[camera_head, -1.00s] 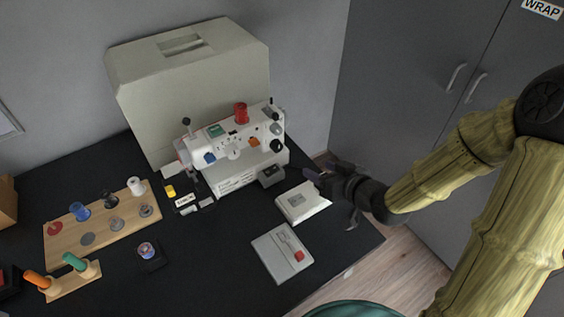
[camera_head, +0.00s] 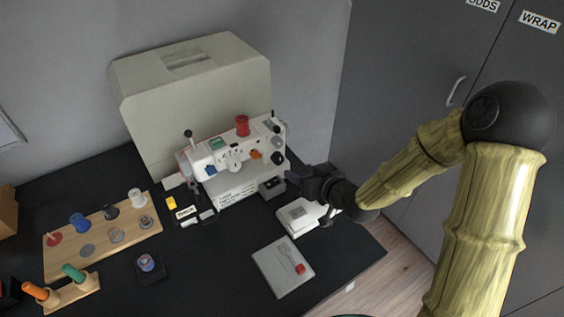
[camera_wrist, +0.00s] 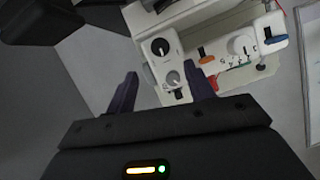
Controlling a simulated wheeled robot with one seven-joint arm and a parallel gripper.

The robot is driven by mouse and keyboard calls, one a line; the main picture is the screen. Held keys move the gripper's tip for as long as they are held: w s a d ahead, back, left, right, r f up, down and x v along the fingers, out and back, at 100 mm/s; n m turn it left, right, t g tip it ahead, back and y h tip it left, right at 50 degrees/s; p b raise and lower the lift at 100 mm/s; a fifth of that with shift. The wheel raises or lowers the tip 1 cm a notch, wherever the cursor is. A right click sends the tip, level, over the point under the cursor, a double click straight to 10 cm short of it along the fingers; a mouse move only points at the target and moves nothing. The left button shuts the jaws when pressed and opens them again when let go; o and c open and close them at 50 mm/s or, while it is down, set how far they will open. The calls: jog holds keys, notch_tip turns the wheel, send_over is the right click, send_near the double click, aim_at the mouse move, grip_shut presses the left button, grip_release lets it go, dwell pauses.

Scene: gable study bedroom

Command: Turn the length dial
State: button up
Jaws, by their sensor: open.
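The white sewing machine (camera_head: 215,158) stands on the black table and carries two dials on its right end. One is a black dial (camera_head: 277,157), and above it is a grey dial (camera_head: 277,142). In the wrist view the black dial (camera_wrist: 160,47) and the grey dial (camera_wrist: 173,78) both appear between the finger lines. I cannot read which one is marked for length. My gripper (camera_head: 291,178) is open and empty, just right of the machine's right end, apart from the dials. It also shows in the wrist view (camera_wrist: 163,82).
An orange lever (camera_head: 255,154) and a white front dial (camera_head: 233,163) sit left of the two dials. A small dark box (camera_head: 271,187) lies below them. A white block (camera_head: 301,216) is under my gripper. A beige cover (camera_head: 195,90) stands behind the machine.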

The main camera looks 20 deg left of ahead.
aim_at(280, 161)
jog(key=x, duration=1)
jog(key=c, duration=1)
